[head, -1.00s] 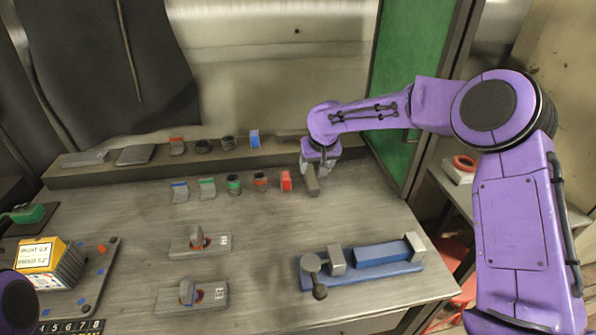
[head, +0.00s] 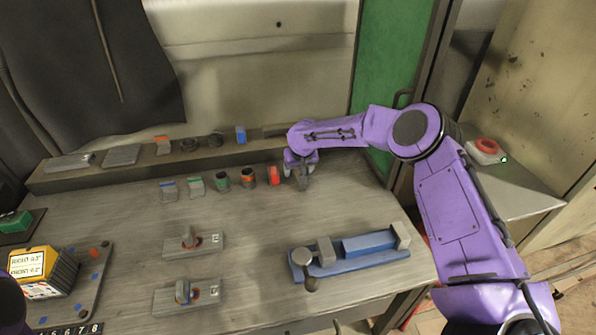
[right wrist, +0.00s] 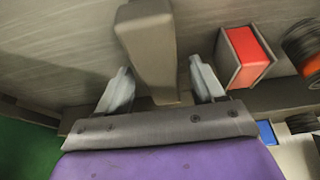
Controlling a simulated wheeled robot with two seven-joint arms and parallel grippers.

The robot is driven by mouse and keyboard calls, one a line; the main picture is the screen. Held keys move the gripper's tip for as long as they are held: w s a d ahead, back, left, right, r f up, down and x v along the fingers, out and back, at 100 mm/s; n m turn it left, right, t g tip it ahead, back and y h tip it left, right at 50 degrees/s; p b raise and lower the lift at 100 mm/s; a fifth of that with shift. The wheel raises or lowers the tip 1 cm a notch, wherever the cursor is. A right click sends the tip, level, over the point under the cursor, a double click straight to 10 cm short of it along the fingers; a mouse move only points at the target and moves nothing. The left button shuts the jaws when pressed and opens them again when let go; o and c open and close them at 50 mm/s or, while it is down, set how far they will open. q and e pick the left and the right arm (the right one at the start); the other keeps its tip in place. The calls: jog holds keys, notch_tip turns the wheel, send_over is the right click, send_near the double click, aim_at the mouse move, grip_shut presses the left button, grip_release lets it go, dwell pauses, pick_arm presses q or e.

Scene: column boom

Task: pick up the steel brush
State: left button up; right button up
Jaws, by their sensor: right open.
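A plain grey-brown bar, which I take for the steel brush, stands at the right end of the front row of small items on the bench; no bristles show. In the head view the bar (head: 304,181) is mostly covered by my right gripper (head: 301,163). In the right wrist view the bar (right wrist: 150,45) rises between the two pale fingers of my right gripper (right wrist: 162,88), with a visible gap on each side. That gripper is open. My left gripper is not in view.
A red-faced block (head: 274,175) stands close beside the bar; it also shows in the right wrist view (right wrist: 250,46). A raised ledge (head: 110,172) with more items runs behind. A blue fixture (head: 360,258) lies nearer. The bench front right is otherwise clear.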

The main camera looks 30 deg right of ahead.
jog(key=shift+f, duration=0.25)
dwell(0.5)
jog(key=c, duration=1.2)
